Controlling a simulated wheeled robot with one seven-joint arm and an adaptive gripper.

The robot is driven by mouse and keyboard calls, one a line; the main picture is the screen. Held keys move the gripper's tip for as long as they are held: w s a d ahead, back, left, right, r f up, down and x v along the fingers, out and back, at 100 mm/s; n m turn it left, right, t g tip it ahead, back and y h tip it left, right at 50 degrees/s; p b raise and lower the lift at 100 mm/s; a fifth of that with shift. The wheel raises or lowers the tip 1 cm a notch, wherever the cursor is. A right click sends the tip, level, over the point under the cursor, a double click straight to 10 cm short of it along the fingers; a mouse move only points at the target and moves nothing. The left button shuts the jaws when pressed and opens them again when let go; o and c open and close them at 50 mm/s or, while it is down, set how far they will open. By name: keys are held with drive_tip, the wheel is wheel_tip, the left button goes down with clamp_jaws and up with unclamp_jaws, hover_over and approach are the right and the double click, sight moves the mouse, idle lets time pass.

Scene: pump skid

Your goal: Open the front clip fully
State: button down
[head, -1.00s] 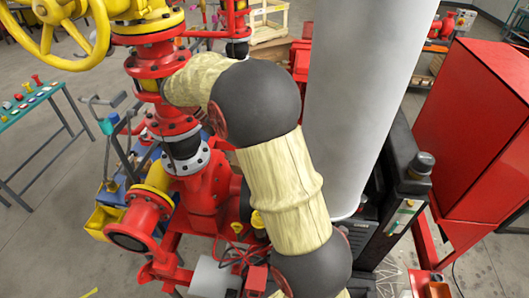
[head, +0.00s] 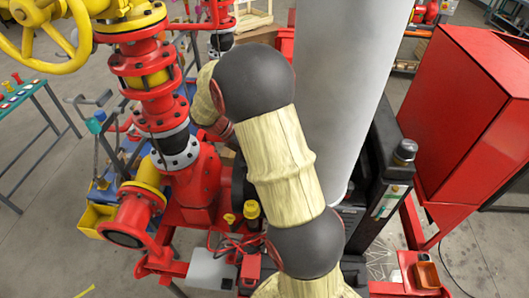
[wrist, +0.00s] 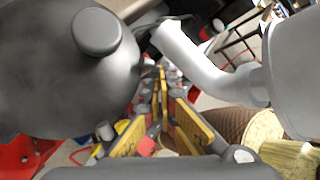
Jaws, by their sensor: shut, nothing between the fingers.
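In the wrist view, my gripper (wrist: 160,98) has yellow-padded fingers and is shut and empty. A large dark grey rounded body (wrist: 55,70) with a round boss fills the left, close to the fingers. A pale grey bent piece (wrist: 200,70) lies beyond and to the right of the fingers. I cannot tell whether either is part of the front clip. I cannot make out the clip in either view. In the head view, my arm covers the area behind the red pump body (head: 195,185), and my gripper is hidden.
A red flanged pipe column (head: 155,85) and a yellow handwheel (head: 50,35) stand at the left. A large red box (head: 470,120) stands at the right. Bare floor shows at the left.

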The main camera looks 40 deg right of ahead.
drive_tip(key=shift+f, duration=0.1)
idle(0.3)
drive_tip(key=shift+s+t+b, duration=0.3)
drive_tip(key=shift+b, duration=0.05)
drive_tip(key=shift+s+a+f+m+t+b, duration=0.1)
drive_tip(key=shift+s+f+m+t+b, duration=0.2)
drive_tip(key=shift+t+b, duration=0.35)
drive_tip(key=s+f+t+b, duration=0.1)
drive_tip(key=b, duration=0.1)
drive_tip(key=s+f+m+t+b, duration=0.1)
drive_tip(key=s+b, duration=0.1)
drive_tip(key=b, duration=0.1)
drive_tip(key=s+f+t+b, duration=0.1)
drive_tip(key=t+b, duration=0.1)
drive_tip(key=shift+s+a+f+m+h+b, duration=0.15)
drive_tip(key=shift+a+m+h+b, duration=0.15)
drive_tip(key=shift+m, duration=0.1)
drive_tip(key=shift+w, duration=0.2)
drive_tip(key=shift+w+d, duration=0.1)
drive_tip(key=shift+w, duration=0.55)
